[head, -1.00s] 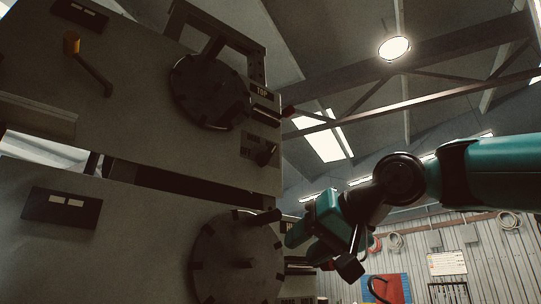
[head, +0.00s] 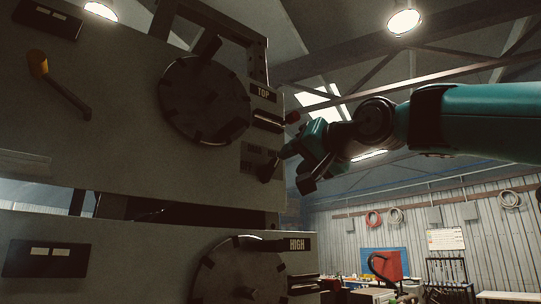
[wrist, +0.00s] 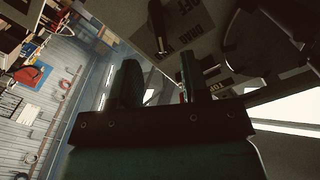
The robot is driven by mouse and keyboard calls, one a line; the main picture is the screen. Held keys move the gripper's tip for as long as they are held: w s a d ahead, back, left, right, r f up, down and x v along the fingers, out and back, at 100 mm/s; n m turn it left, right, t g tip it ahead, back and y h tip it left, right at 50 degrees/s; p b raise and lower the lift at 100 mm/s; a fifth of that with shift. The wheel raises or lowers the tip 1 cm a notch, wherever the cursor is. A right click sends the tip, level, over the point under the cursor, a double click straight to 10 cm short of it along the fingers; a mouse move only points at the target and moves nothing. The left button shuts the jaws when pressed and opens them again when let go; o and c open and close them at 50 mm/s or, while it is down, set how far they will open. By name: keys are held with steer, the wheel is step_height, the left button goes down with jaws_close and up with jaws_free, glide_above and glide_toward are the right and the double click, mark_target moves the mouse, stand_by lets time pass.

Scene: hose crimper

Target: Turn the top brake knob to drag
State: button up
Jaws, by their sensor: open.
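The top brake knob (head: 268,168) is a small black pointer knob on a labelled plate, below the TOP label (head: 264,93) and right of the upper dark wheel. In the wrist view the knob (wrist: 158,28) is a dark bar near the OFF and DRAG lettering (wrist: 186,22). I cannot tell surely which label it points to. My gripper (head: 293,170) is just right of the knob in the head view, its fingers close to it. In the wrist view my gripper (wrist: 157,76) is open, with nothing between its fingers; the knob lies beyond the fingertips.
The upper wheel (head: 205,99) is left of the plate. Free air lies to the right.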

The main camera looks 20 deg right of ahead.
mark_target(273, 168)
steer(key=p+x, duration=0.4)
steer(key=x, duration=0.4)
steer(key=shift+w+a+f, duration=0.1)
steer(key=shift+w, duration=0.3)
steer(key=c, duration=0.6)
